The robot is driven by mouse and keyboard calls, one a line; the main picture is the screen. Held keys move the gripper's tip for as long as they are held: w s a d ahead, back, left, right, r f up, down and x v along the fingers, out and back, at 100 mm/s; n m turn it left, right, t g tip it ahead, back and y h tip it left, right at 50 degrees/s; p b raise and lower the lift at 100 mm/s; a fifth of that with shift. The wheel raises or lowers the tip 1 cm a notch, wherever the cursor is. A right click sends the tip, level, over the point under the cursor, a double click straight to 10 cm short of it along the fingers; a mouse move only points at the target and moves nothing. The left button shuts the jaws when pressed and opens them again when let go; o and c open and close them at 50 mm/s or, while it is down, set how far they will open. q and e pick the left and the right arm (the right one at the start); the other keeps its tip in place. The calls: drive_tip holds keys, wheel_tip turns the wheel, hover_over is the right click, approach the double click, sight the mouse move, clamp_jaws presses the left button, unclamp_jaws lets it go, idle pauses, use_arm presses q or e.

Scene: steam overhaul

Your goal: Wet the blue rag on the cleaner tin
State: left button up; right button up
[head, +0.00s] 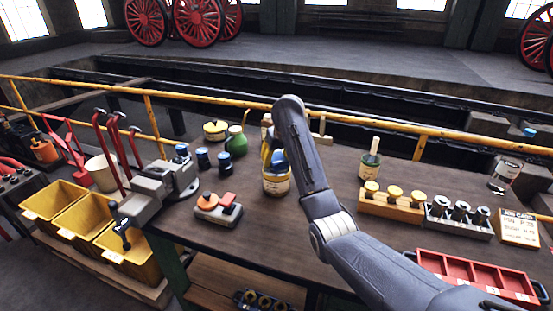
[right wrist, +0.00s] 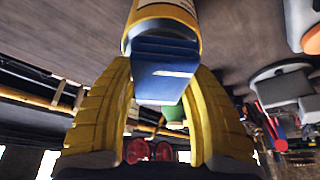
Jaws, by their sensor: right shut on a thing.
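The cleaner tin (head: 277,186), with a yellowish label, stands on the bench near the middle of the head view. The blue rag (head: 279,161) is at its top. In the right wrist view the blue rag (right wrist: 160,82) is folded between my yellow fingers, against the rim of the tin (right wrist: 165,22). My right gripper (head: 271,158) points down over the tin and is shut on the rag. How far the rag reaches into the tin is hidden. My left gripper is not in view.
A grey vise (head: 160,188), dark blue jars (head: 203,158) and a green oil can (head: 236,143) stand left of the tin. A tin with a brush (head: 369,165), a wooden rack (head: 391,203) and a red tray (head: 475,275) lie right. Bench space before the tin is clear.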

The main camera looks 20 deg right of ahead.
sight(275, 153)
drive_tip(key=shift+f, duration=1)
idle(1.3)
drive_tip(key=shift+r, duration=0.1)
idle(0.4)
drive_tip(key=shift+r, duration=3.45)
